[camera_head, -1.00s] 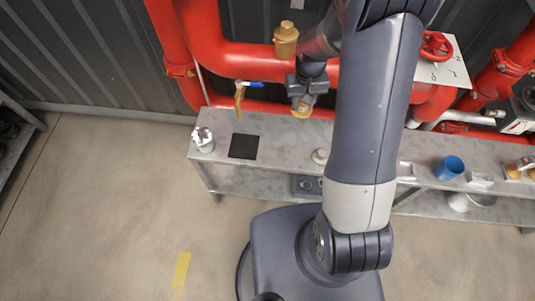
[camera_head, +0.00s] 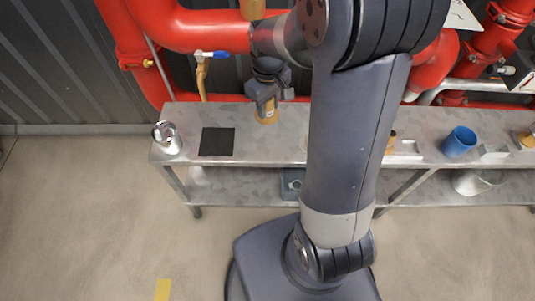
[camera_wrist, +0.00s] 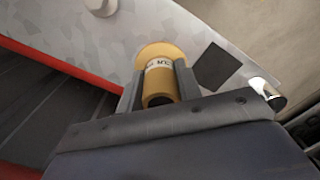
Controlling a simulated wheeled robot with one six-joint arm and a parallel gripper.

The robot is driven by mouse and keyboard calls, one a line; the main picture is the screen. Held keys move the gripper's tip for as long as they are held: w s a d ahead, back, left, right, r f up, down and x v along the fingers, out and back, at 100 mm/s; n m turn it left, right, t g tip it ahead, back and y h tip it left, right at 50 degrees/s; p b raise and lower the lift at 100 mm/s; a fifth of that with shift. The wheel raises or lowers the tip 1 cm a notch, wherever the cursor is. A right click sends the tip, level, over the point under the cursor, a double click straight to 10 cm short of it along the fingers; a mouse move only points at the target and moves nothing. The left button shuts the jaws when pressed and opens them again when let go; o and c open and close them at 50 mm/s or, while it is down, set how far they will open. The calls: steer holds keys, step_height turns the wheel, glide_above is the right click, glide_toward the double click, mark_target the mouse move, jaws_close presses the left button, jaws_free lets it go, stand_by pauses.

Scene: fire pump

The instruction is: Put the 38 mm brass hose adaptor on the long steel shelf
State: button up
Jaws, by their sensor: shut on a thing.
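The brass hose adaptor (camera_head: 267,115) is held in my gripper (camera_head: 266,103), below the wrist, over the back part of the long steel shelf (camera_head: 270,146). In the wrist view the adaptor (camera_wrist: 162,80) sits between the two fingers of my gripper (camera_wrist: 160,88), with a pale printed label on its side and a wide flange at its far end. The gripper is shut on it. Whether the adaptor touches the shelf cannot be told. My arm hides the middle of the shelf.
A black square mat (camera_head: 217,142) and a shiny metal can (camera_head: 167,138) are at the shelf's left end. A blue cup (camera_head: 459,141) stands toward the right. Red pipes (camera_head: 210,30) and a blue-handled brass valve (camera_head: 203,70) are behind. Bare shelf lies right of the mat.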

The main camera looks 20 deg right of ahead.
mark_target(269, 118)
steer(key=shift+s+f+n+b, duration=0.3)
steer(key=shift+f+b, duration=0.35)
steer(key=shift+b, duration=0.15)
steer(key=shift+s+f+n+b, duration=0.2)
steer(key=shift+s+f+b, duration=0.05)
steer(key=shift+f+b, duration=0.5)
steer(key=shift+f, duration=0.15)
step_height(269, 118, down, 9)
steer(key=b, duration=0.2)
steer(key=shift+f+b, duration=0.2)
steer(key=shift+b, duration=0.1)
steer(key=shift+f, duration=0.2)
steer(key=o, duration=1.1)
steer(key=shift+c, duration=0.2)
step_height(269, 118, up, 12)
steer(key=p, duration=0.2)
steer(key=shift+s+r+p, duration=0.1)
steer(key=shift+r+p, duration=0.15)
steer(key=shift+p, duration=0.15)
